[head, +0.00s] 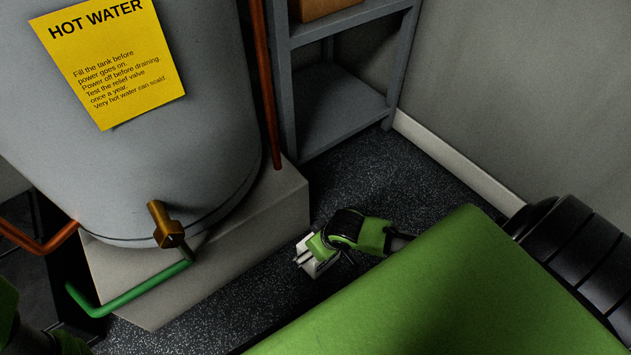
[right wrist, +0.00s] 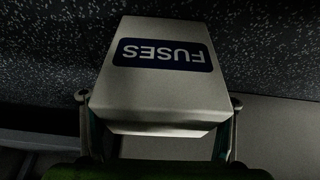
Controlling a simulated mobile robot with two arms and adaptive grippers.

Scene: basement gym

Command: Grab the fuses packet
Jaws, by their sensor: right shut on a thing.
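The fuses packet (right wrist: 160,85) is a pale packet with a dark blue label reading FUSES, upside down in the right wrist view. My right gripper (right wrist: 160,118) is shut on it, with one finger at each side. In the head view the packet (head: 307,264) shows small and pale at the end of my right gripper (head: 312,252), over the dark speckled floor beside the tank's plinth. I cannot tell whether it touches the floor. At the lower left edge of the head view a dark green part of my left arm shows; its gripper fingers cannot be made out.
A grey hot water tank (head: 190,120) with a yellow sign stands on a pale plinth (head: 240,245) at the left. A brass valve (head: 166,225) and a green pipe (head: 135,290) stick out in front. A grey shelf unit (head: 340,105) stands behind, near the wall.

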